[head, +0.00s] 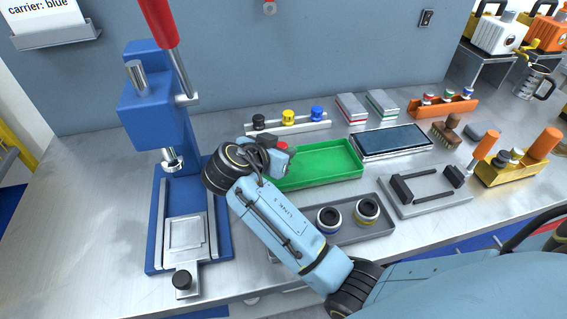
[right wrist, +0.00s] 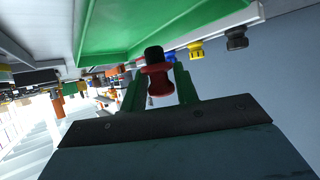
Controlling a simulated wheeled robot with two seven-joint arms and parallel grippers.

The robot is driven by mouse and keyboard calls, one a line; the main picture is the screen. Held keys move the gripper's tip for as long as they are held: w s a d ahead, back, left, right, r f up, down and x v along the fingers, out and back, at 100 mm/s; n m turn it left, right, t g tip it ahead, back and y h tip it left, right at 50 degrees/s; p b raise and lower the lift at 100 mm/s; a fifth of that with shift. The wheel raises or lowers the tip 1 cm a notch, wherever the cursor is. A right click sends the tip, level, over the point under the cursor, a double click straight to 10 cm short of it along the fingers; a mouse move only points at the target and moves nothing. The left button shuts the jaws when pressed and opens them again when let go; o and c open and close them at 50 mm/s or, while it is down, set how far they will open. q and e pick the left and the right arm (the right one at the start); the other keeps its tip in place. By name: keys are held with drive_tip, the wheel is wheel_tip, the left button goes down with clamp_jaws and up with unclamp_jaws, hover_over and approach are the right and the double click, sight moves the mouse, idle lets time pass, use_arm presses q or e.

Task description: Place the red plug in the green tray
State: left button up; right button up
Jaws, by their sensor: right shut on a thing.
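The red plug (head: 282,146), with a black end, is between the fingers of my right gripper (head: 281,152). In the right wrist view the plug (right wrist: 159,82) shows clearly between the two green fingers of the gripper (right wrist: 160,88), which is shut on it. The green tray (head: 335,170) is a shallow, empty-looking rectangle on the bench. The plug is at its left end, by the back-left corner; I cannot tell its exact height over the rim. The tray (right wrist: 120,25) also fills the top of the right wrist view. My left gripper is not in view.
A rack (head: 308,128) with black, yellow and blue plugs stands behind the tray. A blue press (head: 160,115) stands at left. A grey tray (head: 345,233) with two round parts lies in front. A dark-screened tablet (head: 393,142) is to the right.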

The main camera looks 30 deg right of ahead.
wheel_tip(320, 180, down, 3)
drive_tip(key=shift+f, duration=0.1)
drive_tip(key=shift+f+b, duration=0.3)
drive_tip(key=shift+f, duration=0.2)
drive_tip(key=o, duration=1)
drive_tip(key=shift+c, duration=0.2)
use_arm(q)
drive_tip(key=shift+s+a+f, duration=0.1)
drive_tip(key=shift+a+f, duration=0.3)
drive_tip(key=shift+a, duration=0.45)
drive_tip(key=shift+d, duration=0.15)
use_arm(e)
drive_tip(key=shift+a+r, duration=0.1)
drive_tip(key=shift+r, duration=0.2)
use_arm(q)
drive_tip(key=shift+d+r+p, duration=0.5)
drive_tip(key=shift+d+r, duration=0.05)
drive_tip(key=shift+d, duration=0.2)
use_arm(e)
drive_tip(key=v, duration=1.1)
drive_tip(key=shift+s+a, duration=0.3)
